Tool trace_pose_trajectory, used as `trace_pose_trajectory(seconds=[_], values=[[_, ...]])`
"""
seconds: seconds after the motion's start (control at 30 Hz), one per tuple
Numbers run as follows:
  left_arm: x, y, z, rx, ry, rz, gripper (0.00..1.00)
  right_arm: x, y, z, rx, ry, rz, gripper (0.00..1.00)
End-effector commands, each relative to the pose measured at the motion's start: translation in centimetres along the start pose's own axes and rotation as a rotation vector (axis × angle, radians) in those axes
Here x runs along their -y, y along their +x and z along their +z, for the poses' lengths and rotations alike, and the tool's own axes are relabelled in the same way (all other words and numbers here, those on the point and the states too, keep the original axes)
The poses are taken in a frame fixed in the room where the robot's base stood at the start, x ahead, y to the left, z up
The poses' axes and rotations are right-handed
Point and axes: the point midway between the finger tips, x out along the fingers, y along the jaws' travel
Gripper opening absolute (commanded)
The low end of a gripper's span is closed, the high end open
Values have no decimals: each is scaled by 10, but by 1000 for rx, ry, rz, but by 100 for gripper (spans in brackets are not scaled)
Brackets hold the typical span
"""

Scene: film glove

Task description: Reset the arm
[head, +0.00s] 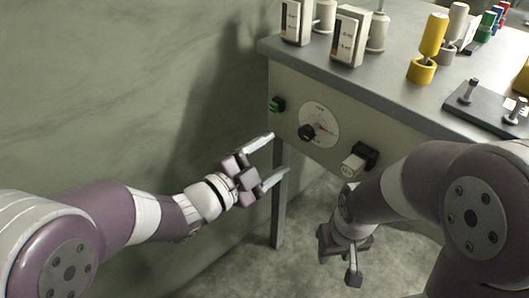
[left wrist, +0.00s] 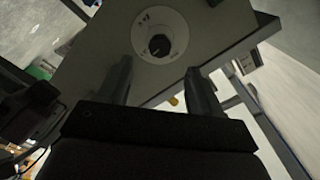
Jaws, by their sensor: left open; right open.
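My left gripper (head: 267,162) is open and empty in the head view, in front of the table's front panel and below and left of its dial. In the left wrist view its two fingers (left wrist: 158,85) stand apart, with the black knob (left wrist: 160,45) on its white dial beyond and between them. My right gripper (head: 345,262) hangs low at the lower middle of the head view, below the panel, partly hidden by my right arm. Its jaws point down and I see nothing held in them.
On the grey tabletop (head: 393,72) stand two meters (head: 349,36), yellow cylinders (head: 432,35) and a black plate (head: 478,105). A wall is left.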

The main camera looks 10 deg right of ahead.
Motion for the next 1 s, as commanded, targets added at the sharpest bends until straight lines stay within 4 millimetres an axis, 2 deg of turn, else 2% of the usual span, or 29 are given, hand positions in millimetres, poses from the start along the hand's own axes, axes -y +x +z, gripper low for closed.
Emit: trace_pose_trajectory(seconds=[0.1, 0.2, 0.63, 0.67, 0.73, 0.77, 0.87, 0.9, 0.97, 1.0], values=[[1, -14, 0, 2, -1, 0, 65, 0, -5, -1, 0, 0, 0, 43], [0, -17, 0, 1, -1, 1, 65, 0, -5, -1, 0, 0, 0, 43], [-1, -17, 1, 6, -15, 4, 65, 0, -5, 0, 0, 0, 0, 43], [-4, -17, 6, 26, -31, 15, 65, 0, -5, 0, 0, 0, 0, 43], [-15, -21, 30, 149, -108, 53, 65, 0, -5, 0, 0, 0, 0, 43], [-22, -27, 46, 236, -161, 73, 65, 0, -5, 0, 0, 0, 0, 43], [-41, -67, 102, 618, -403, 106, 65, 0, -5, -1, 0, 0, 0, 43], [-48, -92, 121, 781, -514, 103, 65, 0, -6, -1, 0, 0, 0, 43], [-60, -131, 139, 999, -675, 91, 65, 0, -6, -1, 0, 0, 0, 43], [-69, -157, 144, 1130, -779, 79, 65, 0, -6, -1, 0, 0, 0, 43]])
